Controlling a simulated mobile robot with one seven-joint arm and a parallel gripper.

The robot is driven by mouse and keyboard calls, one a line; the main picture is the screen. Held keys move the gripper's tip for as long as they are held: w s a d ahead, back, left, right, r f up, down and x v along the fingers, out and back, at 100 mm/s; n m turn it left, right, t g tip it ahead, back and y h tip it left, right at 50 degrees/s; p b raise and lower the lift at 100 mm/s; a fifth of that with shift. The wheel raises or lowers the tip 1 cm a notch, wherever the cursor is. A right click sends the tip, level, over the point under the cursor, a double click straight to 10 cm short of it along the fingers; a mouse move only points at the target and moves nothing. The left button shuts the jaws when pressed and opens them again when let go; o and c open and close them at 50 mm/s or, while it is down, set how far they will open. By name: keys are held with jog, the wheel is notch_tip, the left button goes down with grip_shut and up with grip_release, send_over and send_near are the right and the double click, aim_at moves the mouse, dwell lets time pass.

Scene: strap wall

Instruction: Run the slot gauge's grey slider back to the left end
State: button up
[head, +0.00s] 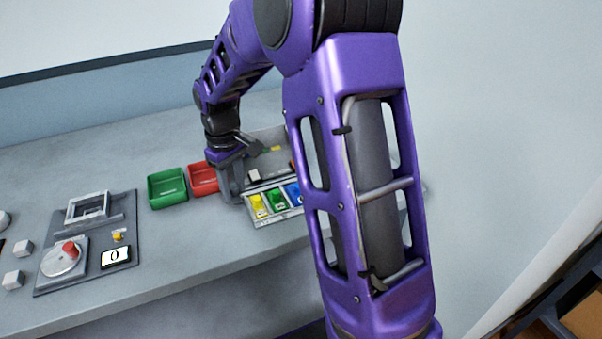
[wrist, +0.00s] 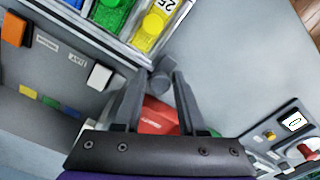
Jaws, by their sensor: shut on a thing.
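My gripper (wrist: 158,82) is shut on a small dark grey rounded piece (wrist: 161,82), which looks like the grey slider. Its two fingers stand on either side of it in the wrist view. In the head view my gripper (head: 232,190) is low at the left side of a grey panel unit. That unit's face (wrist: 60,72) bears a white block, an orange block, small labels and yellow, green and blue marks. The slot and its ends are not clear in either view; my gripper and arm cover part of the area.
A tray of yellow, green and blue pieces (head: 258,208) lies at the unit's front. A red bin (head: 203,178) and a green bin (head: 167,187) stand left of my gripper. The table front is clear.

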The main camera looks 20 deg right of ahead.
aim_at(232, 187)
jog(key=o, duration=0.6)
jog(key=shift+a, duration=0.2)
jog(key=shift+c, duration=0.2)
notch_tip(232, 187, up, 6)
jog(key=p, duration=0.5)
jog(key=shift+d, duration=0.1)
jog(key=shift+c, duration=0.2)
